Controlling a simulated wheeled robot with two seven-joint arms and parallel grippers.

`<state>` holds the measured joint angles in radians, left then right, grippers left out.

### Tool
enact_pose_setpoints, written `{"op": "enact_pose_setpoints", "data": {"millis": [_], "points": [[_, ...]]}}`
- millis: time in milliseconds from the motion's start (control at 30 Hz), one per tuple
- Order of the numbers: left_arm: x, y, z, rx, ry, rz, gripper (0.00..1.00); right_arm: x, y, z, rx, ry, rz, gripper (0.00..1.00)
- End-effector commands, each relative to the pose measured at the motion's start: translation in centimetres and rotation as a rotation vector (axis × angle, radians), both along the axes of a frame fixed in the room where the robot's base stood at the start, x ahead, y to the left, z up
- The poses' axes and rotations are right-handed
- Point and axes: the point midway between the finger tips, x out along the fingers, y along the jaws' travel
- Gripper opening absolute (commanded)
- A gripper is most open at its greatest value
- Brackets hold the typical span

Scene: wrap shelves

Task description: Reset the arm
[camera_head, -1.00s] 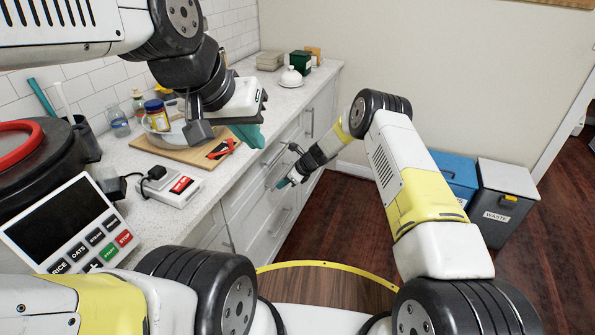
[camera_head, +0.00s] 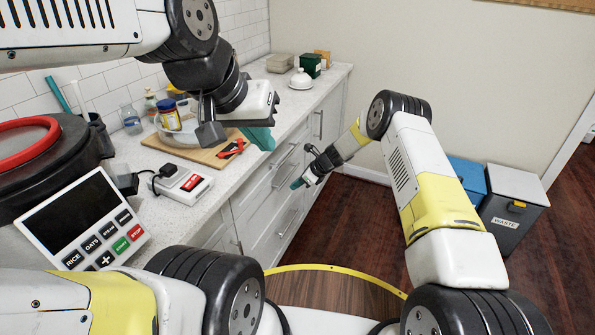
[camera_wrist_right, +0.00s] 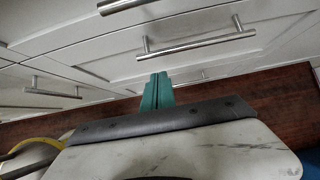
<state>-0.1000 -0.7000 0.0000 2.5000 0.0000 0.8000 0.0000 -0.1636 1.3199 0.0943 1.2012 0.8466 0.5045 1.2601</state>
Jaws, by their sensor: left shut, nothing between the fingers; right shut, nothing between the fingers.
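My left gripper (camera_head: 260,138) has teal fingers and is above the counter's front edge, close to the cutting board; its fingers are shut and empty. My right gripper (camera_head: 297,184) is lower, in front of the white drawer fronts (camera_head: 272,215), shut and empty. In the right wrist view its teal fingers (camera_wrist_right: 157,92) are together, pointing toward the drawers and their bar handles (camera_wrist_right: 195,45). I cannot tell how wide the gap to the drawers is, but no contact shows.
The counter (camera_head: 170,218) holds a cutting board (camera_head: 205,157) with a red-handled tool (camera_head: 232,148), a bowl (camera_head: 185,134), a jar (camera_head: 167,115), a small white device (camera_head: 183,185) and a rice cooker (camera_head: 85,220). Waste bins (camera_head: 510,210) stand at the right. Open wooden floor lies between.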

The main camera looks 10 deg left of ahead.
Motion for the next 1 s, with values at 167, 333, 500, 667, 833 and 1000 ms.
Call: {"op": "enact_pose_setpoints", "data": {"millis": [167,333,500,667,833,1000], "points": [[0.0,0.0,0.0,0.000,0.000,0.000,0.00,-0.6,-2.9,3.5,0.000,0.000,-0.001,0.00],[0.0,0.0,0.0,0.000,0.000,0.000,0.00,-1.2,-4.9,6.0,-0.001,0.000,0.000,0.00],[0.0,0.0,0.0,0.000,0.000,0.000,0.00,-1.6,-6.0,7.3,-0.001,0.001,0.001,0.00],[0.0,0.0,0.0,0.000,0.000,0.000,0.00,-1.7,-6.8,9.8,-0.015,-0.037,0.039,0.00],[0.0,0.0,0.0,0.000,0.000,0.000,0.00,-2.8,-9.0,17.5,-0.083,-0.190,0.200,0.00],[0.0,0.0,0.0,0.000,0.000,0.000,0.00,-6.2,-12.2,26.2,-0.189,-0.375,0.415,0.00]]}}
